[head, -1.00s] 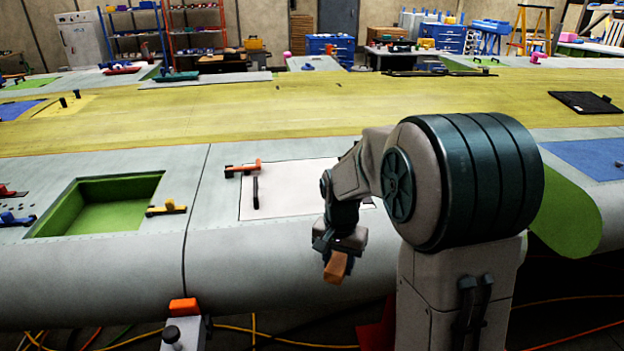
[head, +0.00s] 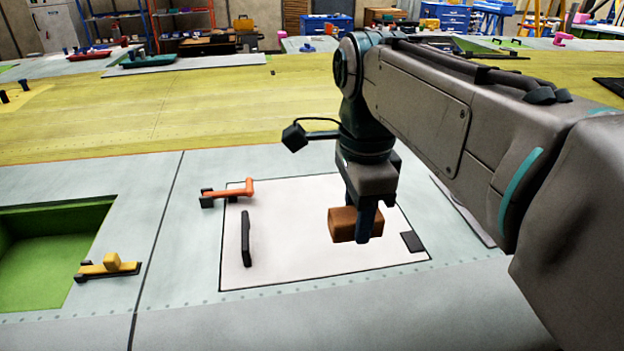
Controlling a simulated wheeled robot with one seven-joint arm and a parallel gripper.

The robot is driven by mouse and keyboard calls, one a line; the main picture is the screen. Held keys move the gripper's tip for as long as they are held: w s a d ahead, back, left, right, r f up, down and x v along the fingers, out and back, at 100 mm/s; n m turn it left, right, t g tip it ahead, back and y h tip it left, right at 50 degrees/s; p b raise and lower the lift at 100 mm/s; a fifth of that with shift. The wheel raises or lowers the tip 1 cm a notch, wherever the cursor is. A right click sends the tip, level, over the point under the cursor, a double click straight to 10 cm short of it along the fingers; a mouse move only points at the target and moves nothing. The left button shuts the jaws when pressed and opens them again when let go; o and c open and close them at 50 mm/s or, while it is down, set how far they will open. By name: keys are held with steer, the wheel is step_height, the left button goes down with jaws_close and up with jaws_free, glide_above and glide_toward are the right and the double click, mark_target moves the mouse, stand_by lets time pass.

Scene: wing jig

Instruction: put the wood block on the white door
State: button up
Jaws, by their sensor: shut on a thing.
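The wood block (head: 343,225) is brown and box-shaped. My gripper (head: 364,232) is shut on it and points down over the right half of the white door (head: 290,262). The block appears in front of the door's surface; whether it touches the door or hangs just above it I cannot tell. The white door is a flat panel with a dark outline, set in the grey wing skin. It has a black handle (head: 246,239) on its left part and a dark patch (head: 412,242) at its right edge. My arm hides part of the door's far right side.
An orange clamp (head: 228,192) sits at the door's far left corner. A yellow clamp (head: 108,267) stands beside an open green recess (head: 45,255) on the left. The middle of the door between handle and block is clear.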

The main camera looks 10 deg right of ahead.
steer(key=w+f, duration=0.2)
steer(key=w, duration=0.1)
steer(key=w+f+p, duration=0.1)
steer(key=w+f, duration=0.1)
steer(key=w, duration=0.2)
steer(key=w+a+f, duration=0.1)
steer(key=w+f, duration=0.2)
steer(key=w, duration=0.1)
steer(key=shift+w+a+p, duration=0.1)
steer(key=shift+w+p, duration=0.05)
steer(key=shift+p, duration=0.15)
steer(key=shift+f, duration=1.95)
steer(key=shift+f, duration=0.1)
steer(key=o, duration=1)
step_height(320, 180, up, 12)
